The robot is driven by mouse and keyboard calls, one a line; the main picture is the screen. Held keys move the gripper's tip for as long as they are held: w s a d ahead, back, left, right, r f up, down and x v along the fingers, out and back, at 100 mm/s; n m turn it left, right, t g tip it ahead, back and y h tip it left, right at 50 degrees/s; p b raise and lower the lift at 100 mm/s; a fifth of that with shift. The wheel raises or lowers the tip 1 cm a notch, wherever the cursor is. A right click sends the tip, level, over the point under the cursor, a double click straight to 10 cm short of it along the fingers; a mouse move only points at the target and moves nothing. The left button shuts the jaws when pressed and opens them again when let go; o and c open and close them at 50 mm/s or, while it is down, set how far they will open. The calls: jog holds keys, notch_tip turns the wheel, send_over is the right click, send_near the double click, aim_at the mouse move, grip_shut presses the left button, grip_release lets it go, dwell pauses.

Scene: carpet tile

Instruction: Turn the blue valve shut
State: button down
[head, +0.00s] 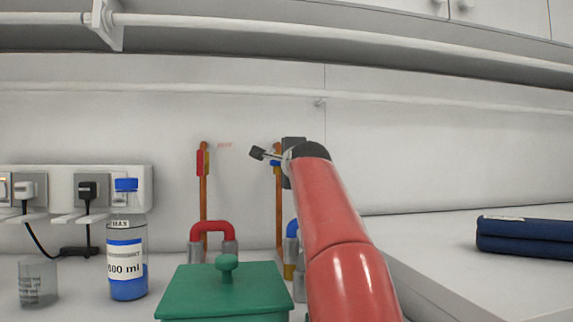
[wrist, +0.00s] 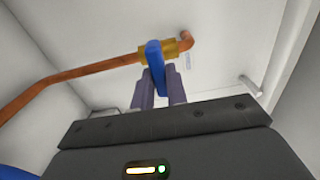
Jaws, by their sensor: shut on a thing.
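The blue valve handle (wrist: 155,58) sits on a brass fitting (wrist: 172,49) on a copper pipe in the wrist view. My gripper (wrist: 159,84) has its two grey fingers on either side of the handle and is shut on it. In the head view a small piece of the blue handle (head: 275,163) shows on the right copper pipe (head: 279,205). My dark gripper body and red arm hide the rest of it. The handle's exact angle to the pipe is hard to tell.
A red valve handle (head: 202,163) is on the left copper pipe. A green lidded box (head: 190,292) stands in front of the pipes. A blue-capped bottle (head: 127,258) and a beaker (head: 37,282) stand at left. Folded blue cloth (head: 530,236) lies on the right counter.

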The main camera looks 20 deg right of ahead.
jog(key=c, duration=1.4)
grip_release()
jog(key=s+a+b, duration=0.1)
jog(key=s+b, duration=0.1)
jog(key=s, duration=0.5)
jog(key=shift+s+a+b, duration=0.25)
jog(key=shift+s+b, duration=0.05)
